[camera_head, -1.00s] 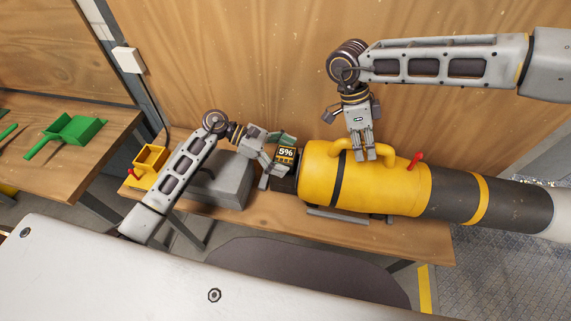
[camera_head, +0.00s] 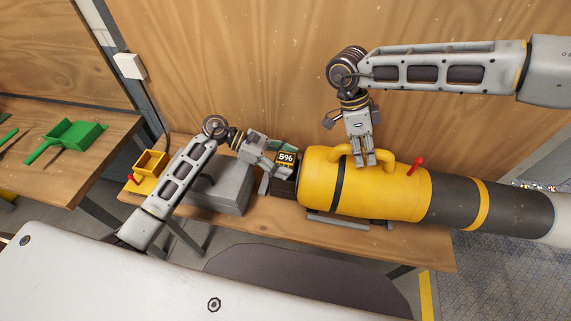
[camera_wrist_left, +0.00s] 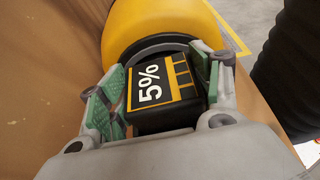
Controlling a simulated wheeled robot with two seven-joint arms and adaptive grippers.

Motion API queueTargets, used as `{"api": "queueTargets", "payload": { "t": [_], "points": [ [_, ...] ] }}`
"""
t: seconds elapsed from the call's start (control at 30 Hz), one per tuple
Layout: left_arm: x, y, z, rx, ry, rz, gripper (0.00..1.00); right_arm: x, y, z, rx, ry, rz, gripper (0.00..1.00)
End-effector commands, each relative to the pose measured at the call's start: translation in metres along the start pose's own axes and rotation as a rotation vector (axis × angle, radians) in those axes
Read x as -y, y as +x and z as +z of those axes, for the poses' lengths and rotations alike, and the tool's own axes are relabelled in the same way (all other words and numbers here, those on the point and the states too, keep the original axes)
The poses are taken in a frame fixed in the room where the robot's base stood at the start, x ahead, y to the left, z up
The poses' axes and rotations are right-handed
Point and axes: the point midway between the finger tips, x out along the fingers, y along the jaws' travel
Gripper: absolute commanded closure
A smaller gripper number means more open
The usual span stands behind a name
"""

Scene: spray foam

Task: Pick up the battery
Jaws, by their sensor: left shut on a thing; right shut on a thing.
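The battery (camera_head: 287,160) is a black block with a yellow-edged label reading 5%. It sits at the left end of the yellow cylindrical sprayer (camera_head: 315,195). In the left wrist view the battery (camera_wrist_left: 162,92) lies between the green-padded fingers of my left gripper (camera_wrist_left: 158,95), in front of the yellow body's round end. My left gripper (camera_head: 279,160) is shut on it in the head view. How far the battery sits inside the body is hard to tell. My right gripper (camera_head: 371,163) is shut on the yellow handle (camera_head: 346,150) on top of the sprayer.
A grey block (camera_head: 232,188) and a yellow charger-like box (camera_head: 151,164) stand on the wooden bench (camera_head: 420,240) at left. A green dustpan (camera_head: 75,138) lies on another table. A red lever (camera_head: 416,165) sticks up from the sprayer. A wooden wall is behind.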

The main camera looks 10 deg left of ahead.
Motion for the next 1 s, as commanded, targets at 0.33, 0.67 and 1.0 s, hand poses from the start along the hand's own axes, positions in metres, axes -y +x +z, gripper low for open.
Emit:
{"api": "queueTargets", "payload": {
  "t": [0.33, 0.67, 1.0],
  "points": [
    [-0.001, -0.010, 0.023, 0.000, 0.005, 0.002, 0.71, 0.000, 0.000, 0.000, 0.000, 0.001, -0.001, 1.00],
    [0.000, -0.032, 0.076, 0.000, 0.007, 0.002, 0.71, 0.000, 0.000, 0.000, 0.000, 0.000, -0.001, 1.00],
    [-0.001, -0.057, 0.136, 0.000, 0.006, 0.002, 0.71, 0.000, 0.000, 0.000, 0.000, 0.000, -0.001, 1.00]
  ]
}}
